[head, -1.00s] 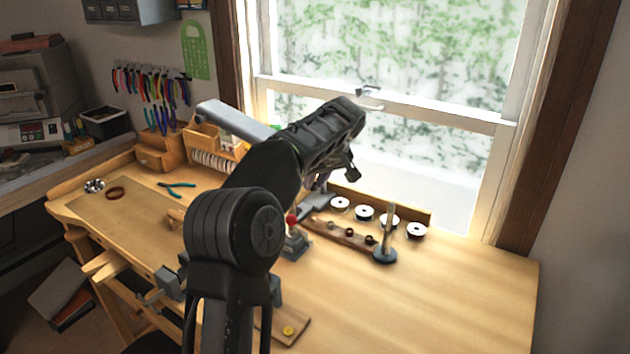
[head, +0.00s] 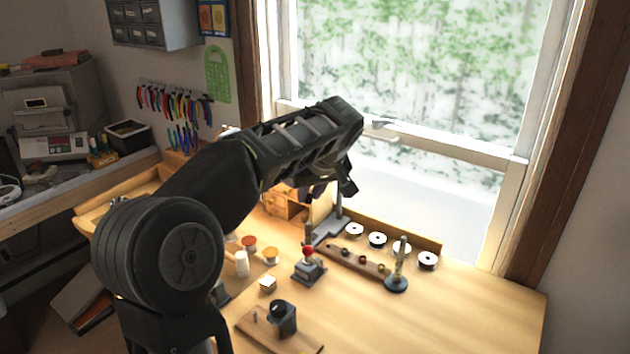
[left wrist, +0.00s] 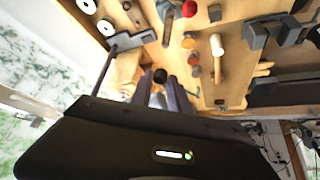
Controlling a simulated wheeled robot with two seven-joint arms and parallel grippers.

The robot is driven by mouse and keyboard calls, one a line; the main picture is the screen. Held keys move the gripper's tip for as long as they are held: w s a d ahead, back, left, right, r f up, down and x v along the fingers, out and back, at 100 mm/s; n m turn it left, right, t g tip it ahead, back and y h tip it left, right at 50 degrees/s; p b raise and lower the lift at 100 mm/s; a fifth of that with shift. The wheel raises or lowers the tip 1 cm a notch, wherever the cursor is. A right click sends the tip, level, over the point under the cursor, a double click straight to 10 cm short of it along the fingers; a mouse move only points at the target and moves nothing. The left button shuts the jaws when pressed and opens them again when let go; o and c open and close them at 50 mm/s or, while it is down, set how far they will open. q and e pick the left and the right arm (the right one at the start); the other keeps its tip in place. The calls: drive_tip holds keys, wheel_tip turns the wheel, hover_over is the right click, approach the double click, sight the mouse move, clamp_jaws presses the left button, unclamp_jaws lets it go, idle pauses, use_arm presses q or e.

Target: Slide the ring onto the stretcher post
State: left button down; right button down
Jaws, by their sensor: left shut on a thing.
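My left gripper (head: 346,186) is raised above the back of the bench, its fingertips pointing down and partly hidden by the wrist. In the left wrist view its fingers (left wrist: 162,90) are closed around a small dark round thing (left wrist: 160,76), which looks like the ring but is too blurred to be sure. A pale upright post on a round dark base, which looks like the stretcher post (head: 400,262), stands to the right of and below the gripper, apart from it. My right gripper is not in view.
A wooden strip with several small rings (head: 352,259) lies left of the post. White discs (head: 377,239) line the back edge. A grey stand with a thin rod (head: 328,230) is below the gripper. A red-knobbed tool (head: 308,268) stands nearer. The bench's right side (head: 470,305) is clear.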

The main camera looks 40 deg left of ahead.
sight(309, 224)
use_arm(q)
drive_tip(key=shift+f, duration=0.1)
idle(0.3)
drive_tip(key=shift+f+b, duration=1.55)
drive_tip(key=shift+f, duration=0.7)
drive_tip(key=shift+f+b, duration=0.2)
drive_tip(key=shift+b, duration=0.25)
drive_tip(key=shift+f+b, duration=0.35)
drive_tip(key=shift+f+b, duration=1.1)
drive_tip(key=shift+b, duration=0.05)
